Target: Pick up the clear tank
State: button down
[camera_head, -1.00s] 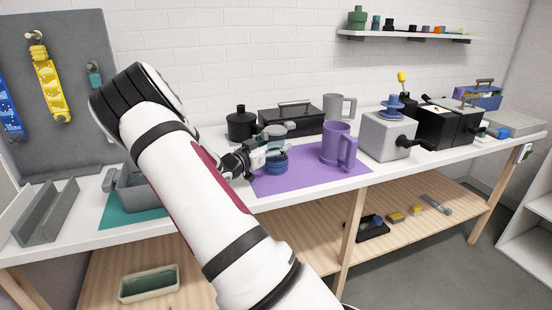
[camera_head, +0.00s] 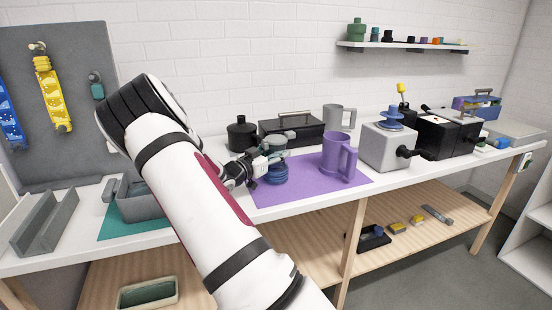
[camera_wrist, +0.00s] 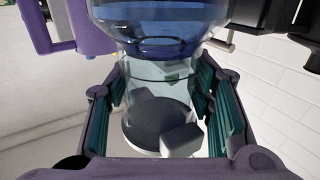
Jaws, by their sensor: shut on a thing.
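The clear tank (camera_head: 277,174) is a see-through vessel with blue bands. In the camera_head view it stands over the left part of the purple mat, left of the purple mug. My gripper (camera_head: 258,168) is at its left side and partly covers it. In the camera_wrist view the clear tank (camera_wrist: 165,45) fills the middle, with blue inside its wide part and a clear narrower part. My gripper (camera_wrist: 165,100) is shut on that clear part, with a teal-padded finger on each side. I cannot tell whether the tank touches the mat.
The purple mug (camera_head: 337,158) stands on the purple mat (camera_head: 310,187). A black case (camera_head: 291,131), a dark bottle (camera_head: 241,134) and a grey mug (camera_head: 339,117) are behind. A grey box with a crank (camera_head: 387,147) stands to the right. A grey tray (camera_head: 140,207) is left of my arm.

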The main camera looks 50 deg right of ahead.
aim_at(276, 143)
jog(key=shift+r, duration=0.6)
notch_tip(276, 143, up, 2)
jog(key=shift+r, duration=0.1)
jog(key=s+a, duration=0.3)
jog(key=s, duration=0.4)
jog(key=s+a+r, duration=0.1)
jog(key=s+a, duration=0.1)
jog(key=s, duration=0.6)
jog(key=shift+a+r+p, duration=0.15)
jog(key=shift+a+p, duration=0.2)
jog(key=shift+a, duration=0.05)
jog(key=c, duration=1.5)
grip_release()
grip_shut()
notch_tip(276, 143, up, 10)
jog(key=p, duration=0.7)
